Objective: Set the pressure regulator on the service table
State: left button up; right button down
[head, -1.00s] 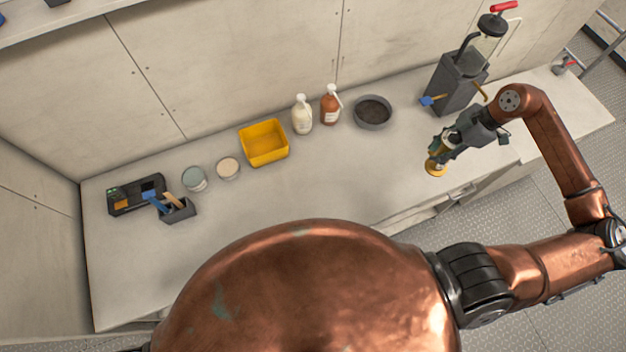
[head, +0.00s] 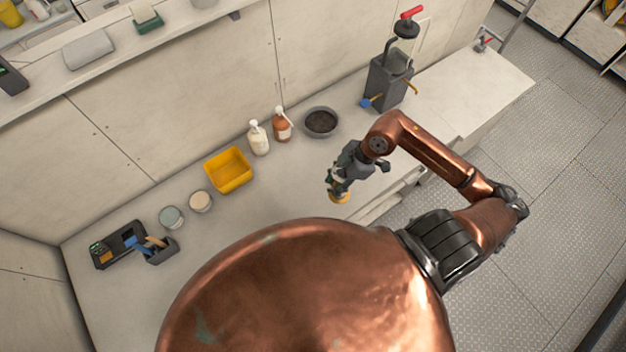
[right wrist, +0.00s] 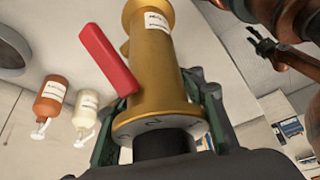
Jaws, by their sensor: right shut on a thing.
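The pressure regulator is a brass-coloured body with a flange, a white label and a red lever; it fills the middle of the right wrist view (right wrist: 155,75). My right gripper (head: 338,186) is shut on it, with a finger on each side near the flange. In the head view only the regulator's brass end (head: 339,198) shows below the fingers. It is over the front part of the service table (head: 265,205); I cannot tell whether it touches the top. A dark jointed part in the right wrist view's upper right may be my left gripper; its jaws are unclear.
Along the back are a yellow bin (head: 229,170), a white bottle (head: 258,138), a brown bottle (head: 282,125), a grey bowl (head: 320,122) and a tall dispenser (head: 390,75). Two round tubs, a black device (head: 118,245) and a tool holder (head: 160,251) stand left. The centre-front is clear.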

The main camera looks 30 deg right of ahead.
pick_arm(q)
jog(key=shift+s+r+p, duration=0.3)
jog(key=shift+r+p, duration=0.7)
jog(key=shift+s+r+p, duration=0.25)
jog(key=shift+r+p, duration=0.75)
pick_arm(e)
jog(key=shift+w+d+f, duration=1.5)
jog(key=shift+w+f, duration=0.2)
jog(key=shift+f, duration=0.45)
jog(key=shift+w+d+f, duration=1.5)
jog(key=shift+w+f, duration=0.25)
jog(key=shift+f, duration=0.35)
jog(key=shift+w+d+f, duration=1.5)
jog(key=shift+w+f, duration=0.2)
jog(key=shift+f, duration=0.45)
jog(key=c, duration=1.2)
grip_release()
jog(key=shift+f, duration=0.1)
pick_arm(q)
jog(key=shift+f+b, duration=0.95)
pick_arm(e)
jog(key=v, duration=1.2)
jog(key=shift+s, duration=0.1)
